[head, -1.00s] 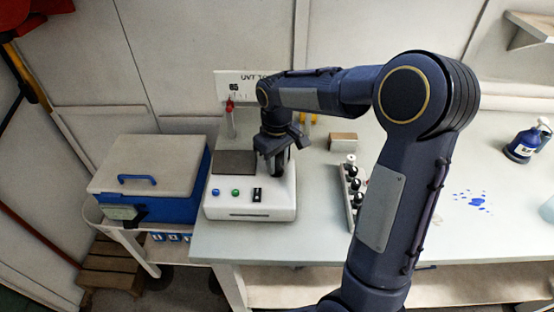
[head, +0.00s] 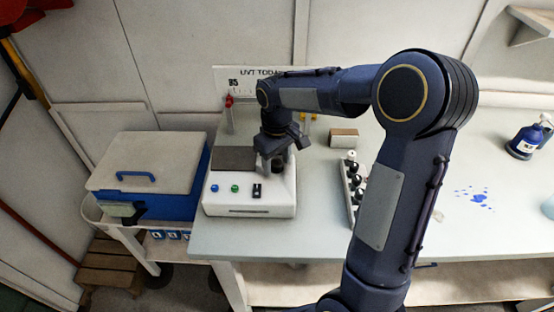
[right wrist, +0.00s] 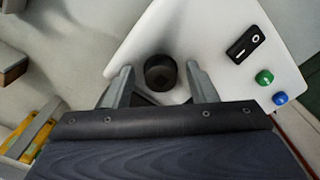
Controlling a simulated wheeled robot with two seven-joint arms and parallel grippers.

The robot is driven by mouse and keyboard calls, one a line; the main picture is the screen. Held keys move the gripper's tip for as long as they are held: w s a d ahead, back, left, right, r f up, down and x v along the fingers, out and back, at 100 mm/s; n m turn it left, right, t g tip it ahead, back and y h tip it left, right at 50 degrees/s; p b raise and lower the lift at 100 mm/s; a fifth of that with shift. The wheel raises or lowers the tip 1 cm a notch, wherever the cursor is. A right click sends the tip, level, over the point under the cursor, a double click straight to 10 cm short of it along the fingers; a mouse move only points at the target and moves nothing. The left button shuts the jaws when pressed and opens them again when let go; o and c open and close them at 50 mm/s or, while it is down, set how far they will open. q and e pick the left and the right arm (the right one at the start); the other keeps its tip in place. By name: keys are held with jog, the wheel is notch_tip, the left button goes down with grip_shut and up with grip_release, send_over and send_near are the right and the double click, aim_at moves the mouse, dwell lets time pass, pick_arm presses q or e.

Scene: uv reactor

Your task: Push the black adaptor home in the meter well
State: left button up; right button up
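The white meter (head: 225,206) stands on the bench, with a blue button, a green button and a black switch on its front. The black adaptor (right wrist: 160,72) is a round dark piece at the meter's top in the right wrist view; how deep it sits in the well I cannot tell. It also shows small and dark in the head view (head: 278,167). My right gripper (right wrist: 160,84) is open above the meter, its fingers on either side of the adaptor with visible gaps. In the head view my right gripper (head: 276,160) points down over the meter's right side. My left gripper is out of view.
A rack of black-capped vials (head: 354,190) stands right of the meter. A blue cooler (head: 175,205) with a pale lid is at the left. A small brown box (head: 344,138), a blue bottle (head: 524,142) and blue spots (head: 476,198) are on the bench.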

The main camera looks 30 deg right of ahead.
aim_at(277, 163)
notch_tip(277, 163, up, 8)
jog(key=shift+f, duration=0.1)
dwell(0.5)
dwell(0.4)
jog(key=s+a+f+m+t+y, duration=0.1)
jog(key=s+a+m+t+y, duration=0.1)
jog(key=s, duration=0.9)
jog(key=s+a+f+m+t+y, duration=0.1)
jog(key=s+a, duration=0.4)
jog(key=s, duration=0.6)
jog(key=m+t, duration=0.1)
jog(key=t, duration=0.1)
jog(key=shift+a+t+y, duration=0.15)
jog(key=shift+t+y, duration=0.15)
jog(key=shift+y, duration=0.1)
jog(key=shift+f, duration=0.1)
jog(key=shift+c, duration=0.3)
